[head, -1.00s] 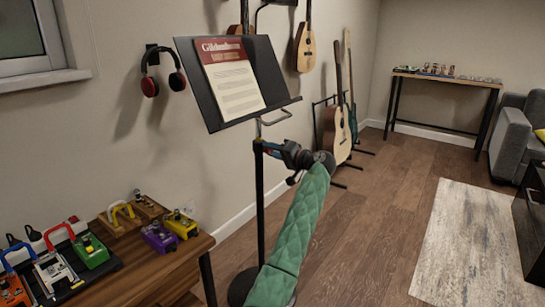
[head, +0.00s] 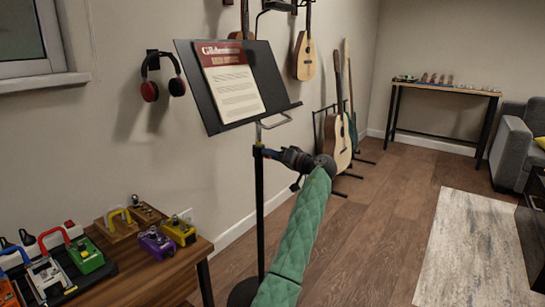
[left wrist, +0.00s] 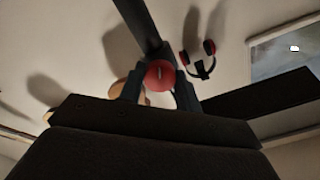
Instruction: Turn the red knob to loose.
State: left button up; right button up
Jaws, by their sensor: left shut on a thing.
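The red knob (left wrist: 160,75) shows in the left wrist view, between the two dark fingers of my left gripper (left wrist: 157,88). A thin light mark runs up and down on its face. In the head view my left gripper (head: 264,152) is at the post (head: 259,205) of the black music stand (head: 285,112), just below the sheet holder. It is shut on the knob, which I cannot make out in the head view. My right gripper is not in view.
A wooden table with pedals (head: 84,255) stands at the lower left. Headphones (head: 150,90) hang on the wall behind. Guitars (head: 337,140) stand on a rack behind the music stand. The floor (head: 380,225) to the right is clear up to the rug (head: 480,245).

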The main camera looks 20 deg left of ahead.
pick_arm(q)
jog(key=shift+f, duration=0.15)
jog(key=o, duration=0.9)
jog(key=shift+o, duration=0.3)
jog(key=p+v, duration=0.1)
jog(key=v, duration=0.6)
jog(key=shift+d, duration=0.35)
jog(key=shift+s, duration=0.1)
